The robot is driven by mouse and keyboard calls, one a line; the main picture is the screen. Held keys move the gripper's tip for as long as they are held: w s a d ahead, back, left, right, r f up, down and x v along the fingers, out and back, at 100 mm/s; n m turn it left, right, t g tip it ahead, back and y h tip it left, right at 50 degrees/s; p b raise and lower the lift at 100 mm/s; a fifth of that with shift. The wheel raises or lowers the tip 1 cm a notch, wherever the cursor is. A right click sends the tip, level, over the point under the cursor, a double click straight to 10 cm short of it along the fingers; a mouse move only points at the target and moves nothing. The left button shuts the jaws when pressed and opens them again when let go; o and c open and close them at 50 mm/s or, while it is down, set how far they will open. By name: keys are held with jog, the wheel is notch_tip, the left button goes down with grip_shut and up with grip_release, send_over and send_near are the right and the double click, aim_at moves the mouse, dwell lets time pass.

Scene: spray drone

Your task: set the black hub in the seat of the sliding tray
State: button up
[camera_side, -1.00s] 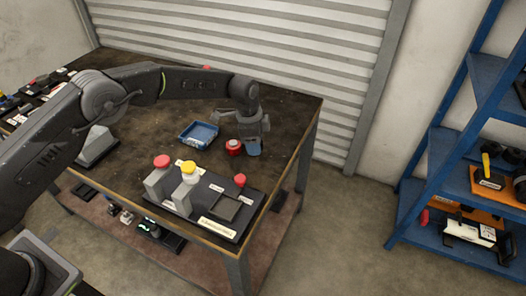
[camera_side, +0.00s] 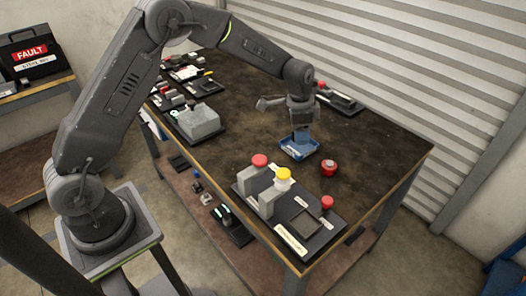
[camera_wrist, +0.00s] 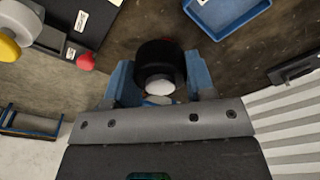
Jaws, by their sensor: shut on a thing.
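My gripper (camera_wrist: 158,85) has blue fingers and is shut on the black hub (camera_wrist: 152,62), a short black cylinder with a pale round face, in the wrist view. In the side view my gripper (camera_side: 300,138) overlaps the blue tray (camera_side: 299,150); its height above the table is hard to tell, and the hub cannot be made out there. A dark panel at the table's front carries a square framed seat (camera_side: 305,223) beside a red knob (camera_side: 327,202). This looks like the sliding tray, but I cannot be sure.
A red round part (camera_side: 329,167) stands right of the blue tray. Grey blocks with red (camera_side: 260,161) and yellow (camera_side: 283,174) knobs rise on the panel, left of the seat. A grey block (camera_side: 198,122) is farther left.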

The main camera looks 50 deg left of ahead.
jog(key=s+a+r+n, duration=0.1)
jog(key=s+a+n, duration=0.5)
jog(key=s+n, duration=0.3)
jog(key=w+d+m, duration=0.1)
jog(key=w+m, duration=0.1)
jog(key=w+d+m, duration=0.2)
jog(key=w+m, duration=0.1)
jog(key=w+d+m, duration=0.1)
jog(key=w+m, duration=0.1)
jog(key=shift+w+d+f, duration=0.2)
jog(key=shift+d+f, duration=0.2)
jog(key=w+d+f+m, duration=0.2)
jog(key=w+d+m, duration=0.4)
jog(key=d+m, duration=0.1)
jog(key=shift+w+m, duration=0.2)
jog(key=shift+m, duration=0.2)
send_over(355, 193)
jog(key=f, duration=0.7)
jog(key=shift+a+f, duration=0.1)
jog(key=shift+a, duration=0.1)
jog(key=shift+f, duration=1.7)
